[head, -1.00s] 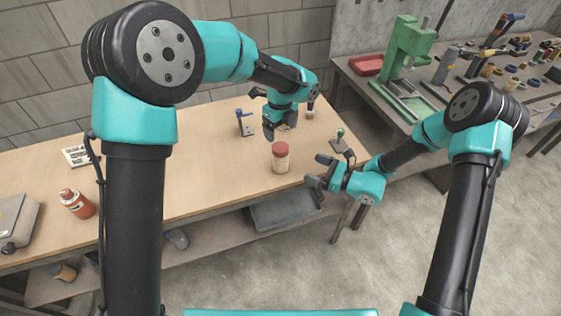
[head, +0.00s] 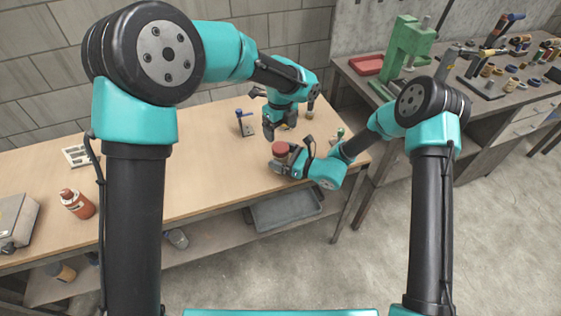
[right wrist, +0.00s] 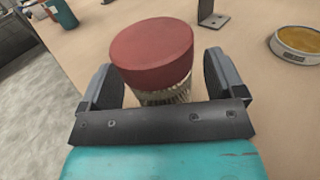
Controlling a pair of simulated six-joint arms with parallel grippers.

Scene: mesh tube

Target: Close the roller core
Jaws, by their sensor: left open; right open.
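The roller core (head: 280,149) stands upright near the front edge of the bench. It has a dark red cap, and in the right wrist view the cap (right wrist: 152,52) sits on a pale mesh body (right wrist: 165,96). My right gripper (head: 287,165) is open, with one finger on each side of the core; gaps show between the fingers and the cap in the right wrist view (right wrist: 161,82). The lower body is mostly hidden by this gripper. My left gripper (head: 272,130) is open and empty above the bench, behind the core.
A small metal bracket with a blue top (head: 245,124) stands left of my left gripper. A round dish with yellow contents (right wrist: 296,42) lies beyond the core. An orange-red bottle (head: 77,204) stands far left. The bench between is clear.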

